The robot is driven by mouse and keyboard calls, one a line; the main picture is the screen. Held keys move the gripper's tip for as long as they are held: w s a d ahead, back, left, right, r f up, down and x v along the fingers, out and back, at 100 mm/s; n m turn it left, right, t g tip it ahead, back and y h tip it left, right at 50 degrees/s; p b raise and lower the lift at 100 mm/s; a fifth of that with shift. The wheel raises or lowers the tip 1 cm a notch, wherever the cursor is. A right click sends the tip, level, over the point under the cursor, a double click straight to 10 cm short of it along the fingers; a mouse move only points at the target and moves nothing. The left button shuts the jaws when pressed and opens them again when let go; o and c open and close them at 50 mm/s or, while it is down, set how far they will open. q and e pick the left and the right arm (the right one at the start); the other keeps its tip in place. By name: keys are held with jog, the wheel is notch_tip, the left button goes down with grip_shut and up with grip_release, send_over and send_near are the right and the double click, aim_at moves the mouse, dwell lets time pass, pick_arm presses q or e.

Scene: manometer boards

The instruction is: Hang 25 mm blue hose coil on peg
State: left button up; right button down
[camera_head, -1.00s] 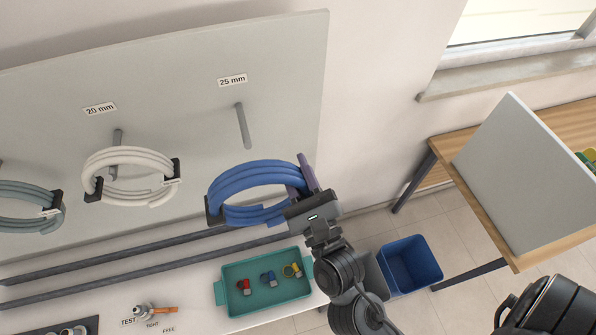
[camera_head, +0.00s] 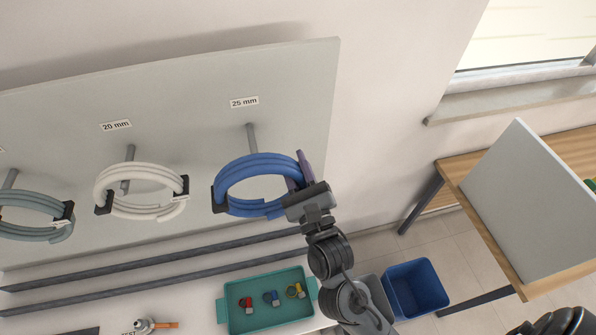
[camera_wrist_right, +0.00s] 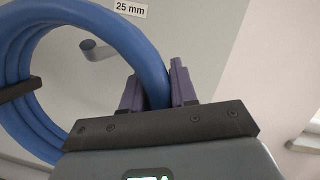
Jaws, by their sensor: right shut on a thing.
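The blue hose coil (camera_head: 250,168) is held up in front of the grey board, close under the 25 mm label (camera_head: 244,102). My right gripper (camera_head: 301,180) is shut on the coil's right side. In the right wrist view, the purple fingers (camera_wrist_right: 158,90) pinch the blue hose (camera_wrist_right: 130,38). The 25 mm peg (camera_head: 251,138) shows above the coil in the head view, its lower end hidden behind the hose. In the wrist view the peg's round tip (camera_wrist_right: 88,45) appears within the ring's outline; I cannot tell whether it is through the ring. My left gripper is out of view.
A white coil (camera_head: 140,205) hangs on the 20 mm peg, and a grey-blue coil (camera_head: 35,232) hangs further left. Below are a teal tray (camera_head: 232,318) with small fittings and a blue bin (camera_head: 415,288). A wooden table with a grey panel (camera_head: 520,200) stands at right.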

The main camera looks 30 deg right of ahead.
jog(key=w+d+f+b, duration=0.1)
jog(key=w+d, duration=0.1)
jog(key=w, duration=0.4)
jog(key=shift+f+b, duration=0.35)
jog(key=shift+f, duration=0.05)
jog(key=shift+d, duration=0.1)
dwell(0.4)
dwell(0.4)
jog(key=c, duration=0.8)
grip_release()
jog(key=shift+f, duration=0.15)
